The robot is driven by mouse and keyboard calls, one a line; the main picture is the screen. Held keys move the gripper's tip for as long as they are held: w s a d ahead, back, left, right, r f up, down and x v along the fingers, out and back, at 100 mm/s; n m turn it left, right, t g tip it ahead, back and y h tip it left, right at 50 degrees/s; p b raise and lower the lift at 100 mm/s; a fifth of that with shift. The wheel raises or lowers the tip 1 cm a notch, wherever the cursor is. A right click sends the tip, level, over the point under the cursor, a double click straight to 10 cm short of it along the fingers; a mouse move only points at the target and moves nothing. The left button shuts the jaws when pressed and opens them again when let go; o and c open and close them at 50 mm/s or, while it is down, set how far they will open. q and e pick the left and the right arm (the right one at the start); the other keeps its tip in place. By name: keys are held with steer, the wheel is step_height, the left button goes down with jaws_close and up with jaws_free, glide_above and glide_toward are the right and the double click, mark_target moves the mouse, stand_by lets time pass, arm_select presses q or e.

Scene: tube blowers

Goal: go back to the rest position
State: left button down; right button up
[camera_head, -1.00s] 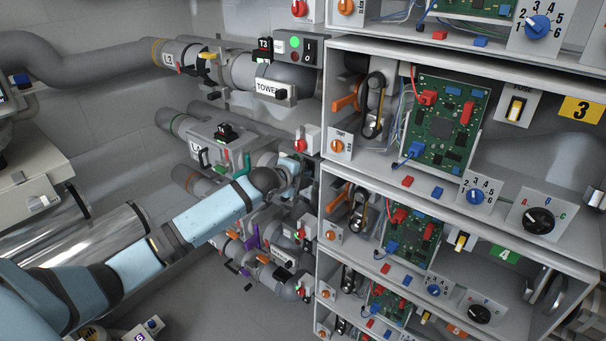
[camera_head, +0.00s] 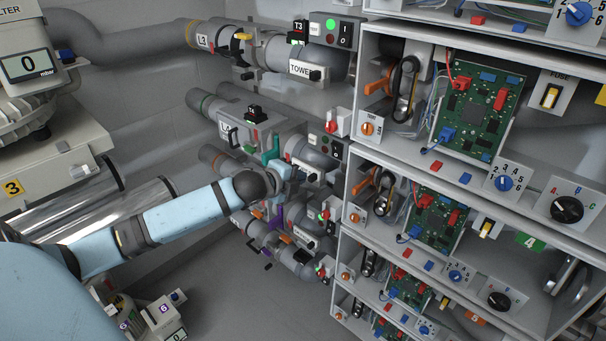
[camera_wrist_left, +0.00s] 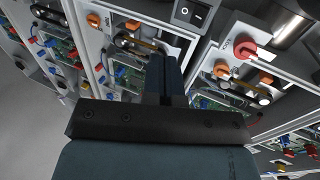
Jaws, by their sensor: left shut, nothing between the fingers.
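My left arm reaches in from the left in the head view. My left gripper (camera_head: 284,170) is at its end, small and partly hidden behind the dark wrist, in front of the middle tube row. In the left wrist view, the fingers of my left gripper (camera_wrist_left: 166,80) are together, with nothing held between them. They point toward shelf panels with orange knobs and appear clear of them. My right gripper is in neither view.
A shelf rack (camera_head: 352,100) with green circuit boards (camera_head: 478,115) fills the right. Grey tubes (camera_head: 130,45) run along the back wall. A machine with a digital display (camera_head: 30,65) stands at the left. Grey floor (camera_head: 225,290) is bare below the arm.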

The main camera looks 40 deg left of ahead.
arm_select(q)
steer(key=shift+w+f, duration=0.1)
stand_by(0.3)
steer(key=s+d+f+n+g+h+p, duration=0.2)
steer(key=s+d+f+n, duration=0.4)
steer(key=s+d+f, duration=0.7)
steer(key=s+d+f+n+p, duration=0.1)
steer(key=s+d+f+n, duration=0.3)
steer(key=s, duration=0.3)
steer(key=s+d+f+n+g+p, duration=0.1)
steer(key=s+d+f+n, duration=0.2)
steer(key=s+d+n, duration=0.2)
steer(key=s+d, duration=0.2)
steer(key=shift+s+f+n, duration=0.35)
steer(key=shift+n, duration=0.05)
